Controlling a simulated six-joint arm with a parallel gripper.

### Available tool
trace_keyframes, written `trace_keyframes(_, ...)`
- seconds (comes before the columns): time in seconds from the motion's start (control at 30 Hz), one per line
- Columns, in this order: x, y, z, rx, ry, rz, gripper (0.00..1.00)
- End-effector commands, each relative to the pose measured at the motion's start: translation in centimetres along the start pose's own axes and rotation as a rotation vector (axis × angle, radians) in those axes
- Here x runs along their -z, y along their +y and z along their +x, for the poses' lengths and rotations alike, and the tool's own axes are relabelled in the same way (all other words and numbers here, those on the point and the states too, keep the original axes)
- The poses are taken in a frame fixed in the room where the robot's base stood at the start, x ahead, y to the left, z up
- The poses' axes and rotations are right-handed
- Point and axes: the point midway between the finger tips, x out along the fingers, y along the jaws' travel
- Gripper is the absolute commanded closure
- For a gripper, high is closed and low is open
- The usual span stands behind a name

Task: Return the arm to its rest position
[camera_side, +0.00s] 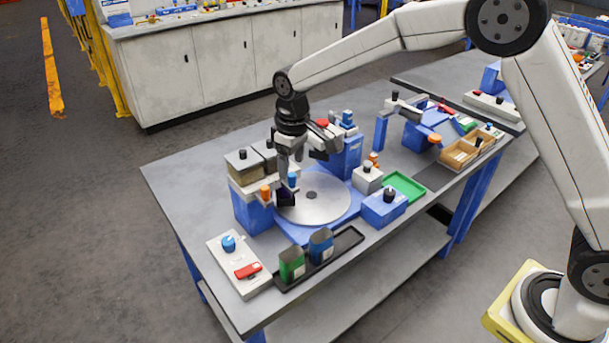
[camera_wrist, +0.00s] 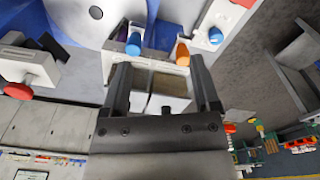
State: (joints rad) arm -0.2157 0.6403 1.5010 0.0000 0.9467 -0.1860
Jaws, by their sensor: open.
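My gripper (camera_side: 298,172) hangs above the table at the left edge of the round grey turntable (camera_side: 318,207), beside a blue station with grey-topped bins (camera_side: 243,160). In the wrist view my gripper (camera_wrist: 160,68) has its two dark fingers spread wide, with no object held between them. The bins (camera_wrist: 167,82) show beyond and between the fingers there. An orange knob (camera_wrist: 183,54) and a blue knob (camera_wrist: 133,44) are close past the fingertips. I cannot tell from these views how much clearance the fingers have from the station.
A black tray (camera_side: 347,240) holds a green and a blue container at the front. A panel (camera_side: 240,265) with a blue knob and red switch lies at the front left. A green tray (camera_side: 404,186) and wooden box (camera_side: 462,152) stand right. The table's back left (camera_side: 190,170) is clear.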

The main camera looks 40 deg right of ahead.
Motion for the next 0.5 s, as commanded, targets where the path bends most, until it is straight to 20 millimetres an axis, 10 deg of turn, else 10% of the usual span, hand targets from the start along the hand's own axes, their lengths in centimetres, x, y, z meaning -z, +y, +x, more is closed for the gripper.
trace_keyframes(0.5,-11.7,2.4,-0.4,-0.022,0.084,0.197,0.21)
